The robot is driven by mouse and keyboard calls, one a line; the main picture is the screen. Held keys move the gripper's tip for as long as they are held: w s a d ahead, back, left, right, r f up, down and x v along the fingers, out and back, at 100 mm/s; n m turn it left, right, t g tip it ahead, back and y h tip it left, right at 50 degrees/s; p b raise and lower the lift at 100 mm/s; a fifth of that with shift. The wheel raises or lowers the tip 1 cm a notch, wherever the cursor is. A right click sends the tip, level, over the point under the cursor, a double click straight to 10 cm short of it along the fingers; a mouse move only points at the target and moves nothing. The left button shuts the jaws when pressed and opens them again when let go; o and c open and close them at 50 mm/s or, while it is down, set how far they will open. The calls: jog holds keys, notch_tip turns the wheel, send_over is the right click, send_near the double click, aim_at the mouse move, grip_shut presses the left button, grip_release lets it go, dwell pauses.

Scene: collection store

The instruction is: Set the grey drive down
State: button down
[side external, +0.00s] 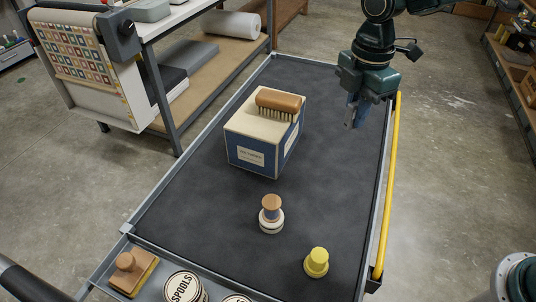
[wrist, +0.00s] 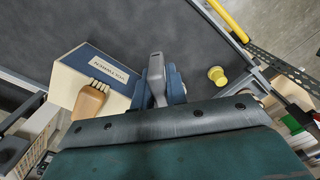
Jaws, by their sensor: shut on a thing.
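My gripper (side external: 358,104) hangs over the far right part of the cart's dark mat (side external: 325,150), to the right of the box. Its blue fingers are shut on the grey drive (wrist: 157,72), which shows between them in the wrist view as a slim grey piece. In the side view the drive is mostly hidden by the fingers. The drive appears to be held above the mat, though its exact height is hard to tell.
A blue and cream box (side external: 254,145) stands on the mat with a wooden brush (side external: 279,103) on top. A wooden-topped spool (side external: 271,214) and a yellow spool (side external: 316,262) stand nearer the front. A yellow rail (side external: 387,190) runs along the right edge. Mat right of the box is clear.

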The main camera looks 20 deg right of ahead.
jog(key=shift+s+a+r+n, duration=0.1)
jog(key=shift+s+a+n, duration=0.6)
jog(key=shift+n, duration=0.7)
jog(key=shift+s+a+r+n, duration=0.1)
jog(key=shift+s+a+n, duration=0.25)
jog(key=shift+a+n, duration=0.8)
jog(key=shift+s+a+r+n, duration=0.1)
jog(key=shift+s+a+n, duration=0.45)
jog(key=shift+n, duration=1.1)
jog(key=shift+f, duration=0.1)
notch_tip(320, 180, down, 16)
jog(key=shift+r, duration=0.2)
jog(key=shift+f, duration=0.1)
jog(key=shift+f, duration=1.85)
jog(key=shift+f, duration=0.2)
